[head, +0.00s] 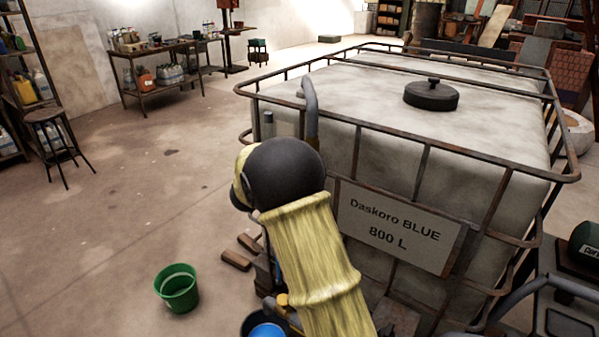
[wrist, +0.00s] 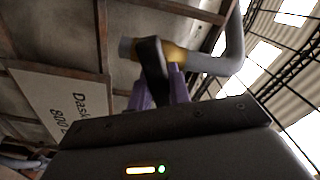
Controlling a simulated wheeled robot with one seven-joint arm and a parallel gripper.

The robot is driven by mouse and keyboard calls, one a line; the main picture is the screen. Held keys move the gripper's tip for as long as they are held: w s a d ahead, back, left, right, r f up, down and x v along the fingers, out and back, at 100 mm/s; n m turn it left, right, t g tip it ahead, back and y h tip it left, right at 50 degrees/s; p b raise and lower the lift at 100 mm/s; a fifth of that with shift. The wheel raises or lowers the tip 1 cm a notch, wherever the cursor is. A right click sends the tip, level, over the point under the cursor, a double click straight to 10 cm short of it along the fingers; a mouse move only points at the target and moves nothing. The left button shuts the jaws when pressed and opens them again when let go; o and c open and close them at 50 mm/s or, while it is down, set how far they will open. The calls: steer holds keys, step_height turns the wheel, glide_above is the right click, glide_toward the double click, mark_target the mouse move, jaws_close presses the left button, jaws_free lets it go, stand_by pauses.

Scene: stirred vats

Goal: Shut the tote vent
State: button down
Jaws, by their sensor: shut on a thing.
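The tote (head: 470,150) is a large pale tank in a rusty pipe cage, with a sign (head: 390,225) reading "Daskoro BLUE 800 L". A grey bent pipe (head: 311,105) rises at its near left corner; it also shows in the wrist view (wrist: 215,65). A brass valve body (wrist: 178,58) sits in this pipe, with a dark lever (wrist: 152,68) across it. My gripper (wrist: 160,88), with purple fingers, is shut on the lever in the wrist view. In the head view my arm hides the gripper and the valve.
A black round lid (head: 431,95) sits on the tote's top. A green bucket (head: 177,289) stands on the floor at left, and a blue bucket (head: 266,330) is below my arm. Cage bars (head: 358,150) run close beside my arm. The floor at left is mostly clear.

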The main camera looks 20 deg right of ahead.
steer(key=m+b, duration=0.1)
steer(key=b, duration=0.2)
steer(key=f+m+b, duration=0.1)
steer(key=m+b, duration=0.1)
steer(key=b, duration=0.1)
steer(key=shift+s+f+m, duration=0.1)
steer(key=shift+f+m, duration=0.05)
steer(key=shift+m, duration=0.15)
steer(key=shift+a+m+b, duration=0.1)
steer(key=shift+m+b, duration=0.5)
steer(key=shift+b, duration=0.3)
steer(key=shift+r, duration=0.2)
steer(key=c, duration=1.3)
jaws_free()
steer(key=shift+r, duration=0.15)
